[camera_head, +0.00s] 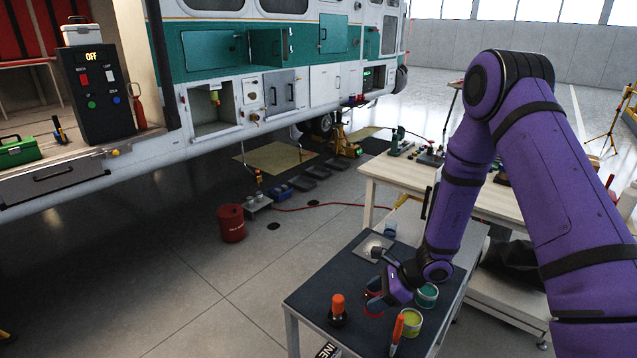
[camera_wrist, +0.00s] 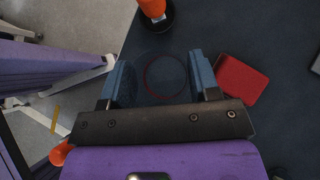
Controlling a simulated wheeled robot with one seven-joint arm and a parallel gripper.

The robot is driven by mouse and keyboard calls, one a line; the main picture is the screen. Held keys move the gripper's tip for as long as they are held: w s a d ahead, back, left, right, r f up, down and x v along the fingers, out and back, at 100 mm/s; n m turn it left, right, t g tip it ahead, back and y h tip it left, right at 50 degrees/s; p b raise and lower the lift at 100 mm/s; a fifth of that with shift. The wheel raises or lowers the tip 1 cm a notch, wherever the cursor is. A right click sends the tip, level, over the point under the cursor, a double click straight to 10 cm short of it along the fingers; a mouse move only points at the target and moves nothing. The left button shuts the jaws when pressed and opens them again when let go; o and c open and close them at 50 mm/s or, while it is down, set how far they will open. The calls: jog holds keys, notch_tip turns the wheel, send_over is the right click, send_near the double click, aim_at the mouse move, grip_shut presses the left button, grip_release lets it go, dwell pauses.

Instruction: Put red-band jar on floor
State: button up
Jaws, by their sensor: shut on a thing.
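The red-band jar (camera_wrist: 165,76) is a dark, round jar with a thin red ring, seen from above between my fingers in the wrist view. My gripper (camera_wrist: 160,85) is shut on it, one blue finger on each side. In the head view my gripper (camera_head: 376,298) is low over the dark-topped cart (camera_head: 325,270), and a red edge of the jar (camera_head: 372,313) shows under it. I cannot tell if the jar touches the cart top. The grey floor (camera_head: 185,290) lies left of the cart.
An orange-topped item (camera_head: 337,308), a yellow-green jar (camera_head: 411,323), a green jar (camera_head: 427,296) and an orange marker (camera_head: 397,333) stand near my gripper. A red block (camera_wrist: 240,80) lies right of it in the wrist view. A red can (camera_head: 231,223) stands on the floor.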

jog(key=w+d+r+m+t+h, duration=0.2)
jog(key=w+d+r+m, duration=0.1)
jog(key=r, duration=0.4)
jog(key=w+d+r+m+t+h, duration=0.2)
jog(key=w+d+r+m, duration=0.2)
jog(key=r, duration=0.3)
jog(key=w+d+r+m+t+h, duration=0.2)
jog(key=w+d+r+m, duration=0.2)
jog(key=w+r+m, duration=0.1)
notch_tip(320, 180, up, 3)
jog(key=shift+w+d+f+t, duration=0.1)
jog(key=shift+w+d+t, duration=0.15)
jog(key=shift+w+t, duration=0.25)
jog(key=shift+f, duration=0.15)
notch_tip(320, 180, down, 11)
jog(key=s+m+h, duration=0.2)
jog(key=m, duration=0.1)
jog(key=shift+s+m+h, duration=0.3)
jog(key=shift+m+h, duration=0.1)
jog(key=shift+d+r, duration=0.1)
jog(key=shift+r, duration=0.1)
jog(key=shift+f, duration=0.1)
